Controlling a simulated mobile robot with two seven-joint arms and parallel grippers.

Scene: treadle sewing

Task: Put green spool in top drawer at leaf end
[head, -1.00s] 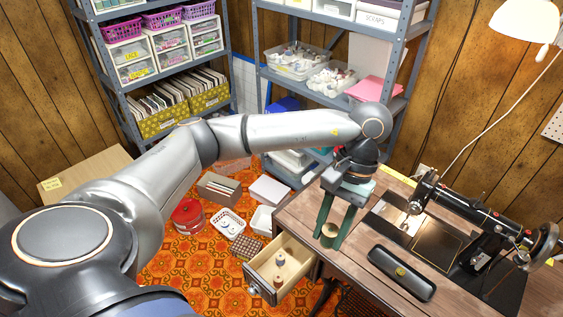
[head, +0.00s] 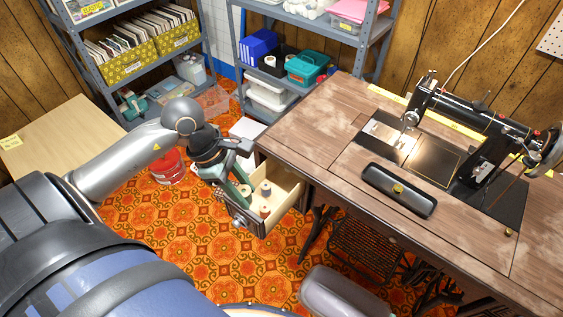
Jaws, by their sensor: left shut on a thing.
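My left gripper (head: 242,192) has green fingers and points down over the open top drawer (head: 287,183) at the left end of the sewing table. It is shut on a small spool (head: 245,189), seen only in part between the fingers, its colour hard to tell. The spool is at the drawer's left side; I cannot tell whether it touches the drawer floor. Two other spools stand upright in the drawer to the right of the gripper: a pale one (head: 265,188) and a brownish one (head: 265,211). My right gripper is not in view.
The wooden sewing table (head: 318,128) carries a black sewing machine (head: 470,125) and a dark oblong tray (head: 398,190) with a small yellowish item. A red tin (head: 167,168) stands on the patterned floor behind my arm.

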